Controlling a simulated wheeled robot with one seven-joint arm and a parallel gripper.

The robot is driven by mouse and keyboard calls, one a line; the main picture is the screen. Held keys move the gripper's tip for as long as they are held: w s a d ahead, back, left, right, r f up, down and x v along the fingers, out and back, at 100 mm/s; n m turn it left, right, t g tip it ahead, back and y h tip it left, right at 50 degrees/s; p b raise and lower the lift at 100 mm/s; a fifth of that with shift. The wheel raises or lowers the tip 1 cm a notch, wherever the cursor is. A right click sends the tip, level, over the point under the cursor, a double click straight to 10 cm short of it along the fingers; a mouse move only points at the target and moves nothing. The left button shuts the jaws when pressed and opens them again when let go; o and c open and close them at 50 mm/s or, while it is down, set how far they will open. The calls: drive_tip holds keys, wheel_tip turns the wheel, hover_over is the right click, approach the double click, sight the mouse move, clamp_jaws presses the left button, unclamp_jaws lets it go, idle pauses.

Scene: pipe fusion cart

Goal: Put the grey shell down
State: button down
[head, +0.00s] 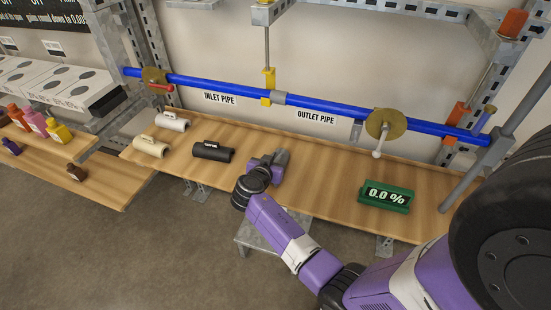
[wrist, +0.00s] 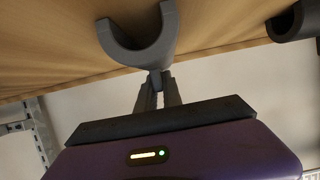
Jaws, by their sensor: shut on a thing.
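The grey shell (wrist: 153,50) is a half-round piece with a stem, seen in the wrist view against the wooden shelf. My gripper (wrist: 157,85) is shut on its stem. In the head view the grey shell (head: 281,157) shows at the tip of my gripper (head: 270,168), low over the middle of the wooden shelf (head: 320,190). I cannot tell whether the shell touches the wood.
A black shell (head: 212,152), a cream shell (head: 148,146) and a white shell (head: 173,122) lie to the left on the shelf. A blue pipe (head: 335,109) with valves runs above. Shelf between gripper and display is clear.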

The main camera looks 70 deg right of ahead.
drive_tip(key=c, duration=1.5)
unclamp_jaws()
drive_tip(key=shift+f, duration=0.1)
drive_tip(key=shift+r+p, duration=0.2)
drive_tip(key=shift+p, duration=0.1)
drive_tip(key=w+b+v, duration=0.1)
drive_tip(key=v, duration=1.1)
drive_tip(key=s+a+f+n+t+y, duration=0.45)
drive_tip(key=a+f+n, duration=0.35)
drive_tip(key=a, duration=0.5)
drive_tip(key=s+a+n+t+y, duration=0.35)
drive_tip(key=s+a, duration=0.25)
drive_tip(key=a, duration=0.4)
drive_tip(key=s+a+r+n+t+y, duration=0.2)
drive_tip(key=s+r, duration=0.4)
drive_tip(key=r, duration=0.3)
drive_tip(key=s+a+r+n+t+y, duration=0.3)
drive_tip(key=s+a+r, duration=0.3)
drive_tip(key=r, duration=0.3)
drive_tip(key=shift+t, duration=0.5)
drive_tip(key=shift+s+n, duration=0.15)
drive_tip(key=shift+n, duration=0.1)
